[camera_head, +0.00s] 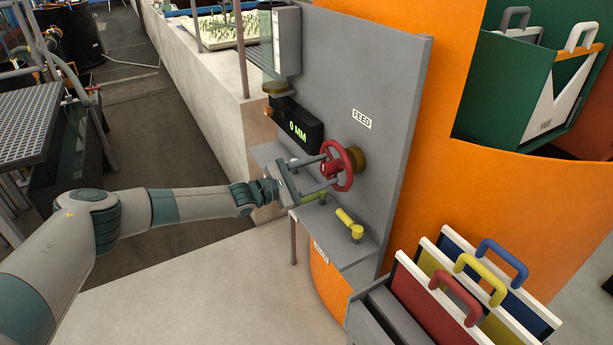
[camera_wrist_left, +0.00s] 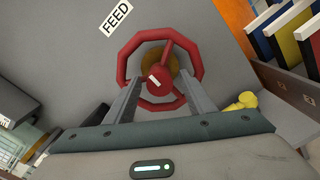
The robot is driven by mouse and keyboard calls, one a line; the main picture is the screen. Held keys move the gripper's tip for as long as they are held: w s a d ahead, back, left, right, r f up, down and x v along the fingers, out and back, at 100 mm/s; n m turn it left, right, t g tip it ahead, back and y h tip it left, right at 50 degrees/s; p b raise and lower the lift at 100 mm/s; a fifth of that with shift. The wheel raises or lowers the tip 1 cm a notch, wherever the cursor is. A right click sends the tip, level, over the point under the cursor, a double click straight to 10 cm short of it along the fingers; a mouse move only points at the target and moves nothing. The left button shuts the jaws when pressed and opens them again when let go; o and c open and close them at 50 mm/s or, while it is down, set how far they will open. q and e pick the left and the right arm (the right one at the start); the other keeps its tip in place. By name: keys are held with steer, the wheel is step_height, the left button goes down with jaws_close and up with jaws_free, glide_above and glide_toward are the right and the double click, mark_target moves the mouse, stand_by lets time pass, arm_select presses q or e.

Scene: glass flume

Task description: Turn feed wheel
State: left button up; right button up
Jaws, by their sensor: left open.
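The red feed wheel (camera_head: 343,166) is mounted on a brass hub on the grey panel, below and left of the FEED label (camera_head: 361,119). My left gripper (camera_head: 332,172) is at the wheel with its jaws apart. In the left wrist view, the wheel (camera_wrist_left: 127,68) faces the camera, with a small white mark near its hub. The two fingers (camera_wrist_left: 158,95) reach over the wheel's lower left and lower right parts, one on each side of the hub. I cannot tell whether they touch it. My right gripper is not in view.
A yellow handle (camera_head: 349,222) sticks up from the ledge below the wheel. Panels with coloured handles (camera_head: 455,298) stand in a holder at the lower right. An orange wall (camera_head: 450,150) rises behind the grey panel.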

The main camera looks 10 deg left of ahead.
arm_select(q)
steer(key=shift+b+v, duration=0.35)
steer(key=shift+v, duration=0.4)
steer(key=b+v, duration=0.5)
steer(key=v, duration=1.1)
steer(key=shift+b, duration=0.4)
steer(key=shift+w+d+f, duration=0.1)
steer(key=shift+d, duration=0.05)
